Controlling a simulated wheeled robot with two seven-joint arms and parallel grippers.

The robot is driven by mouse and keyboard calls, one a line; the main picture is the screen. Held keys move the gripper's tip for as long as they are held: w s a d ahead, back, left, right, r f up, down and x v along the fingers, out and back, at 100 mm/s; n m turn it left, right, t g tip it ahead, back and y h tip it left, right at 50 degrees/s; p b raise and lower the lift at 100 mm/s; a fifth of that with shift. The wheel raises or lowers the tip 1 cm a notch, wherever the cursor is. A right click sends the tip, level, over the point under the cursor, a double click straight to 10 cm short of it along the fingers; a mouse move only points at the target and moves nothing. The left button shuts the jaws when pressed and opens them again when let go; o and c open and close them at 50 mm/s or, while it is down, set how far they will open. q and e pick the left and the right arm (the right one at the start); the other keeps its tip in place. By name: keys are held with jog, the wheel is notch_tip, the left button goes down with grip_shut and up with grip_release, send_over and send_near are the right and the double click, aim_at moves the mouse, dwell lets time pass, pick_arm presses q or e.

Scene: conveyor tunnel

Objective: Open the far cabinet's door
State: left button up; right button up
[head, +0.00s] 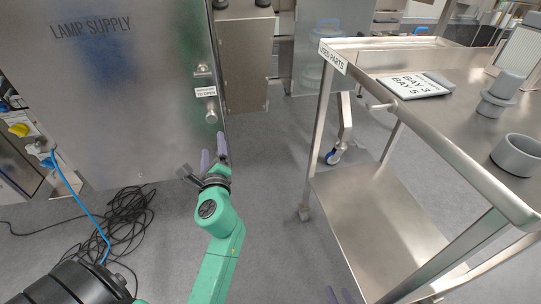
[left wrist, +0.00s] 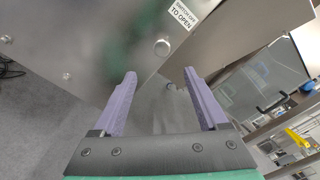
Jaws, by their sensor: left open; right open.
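A grey metal cabinet door (head: 120,90) marked LAMP SUPPLY fills the upper left of the head view. Near its right edge are a latch (head: 203,72), a small label (head: 205,92) ending in "TO OPEN", and a round knob (head: 211,117). My left gripper (head: 214,148) is open and empty, just below the knob in the picture. In the left wrist view the knob (left wrist: 162,47) shows beyond the fingertips of the left gripper (left wrist: 158,75), apart from them. My right gripper (head: 341,295) shows only its fingertips at the bottom edge. I cannot tell whether the door is ajar.
A steel cart (head: 375,205) stands at right, with a USED PARTS label (head: 332,57), a sign (head: 413,86) and grey cylindrical parts (head: 518,155) on top. Black cables (head: 128,222) and a blue cable lie at left. A lower cabinet (head: 247,60) stands behind. Floor between door and cart is clear.

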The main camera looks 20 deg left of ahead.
aim_at(211, 119)
pick_arm(q)
jog(key=x, duration=0.4)
jog(key=b+x, duration=0.1)
jog(key=x, duration=0.9)
jog(key=shift+w+a+r, duration=0.15)
jog(key=shift+a+r, duration=0.1)
jog(key=shift+r, duration=0.15)
jog(key=shift+c, duration=0.3)
grip_shut()
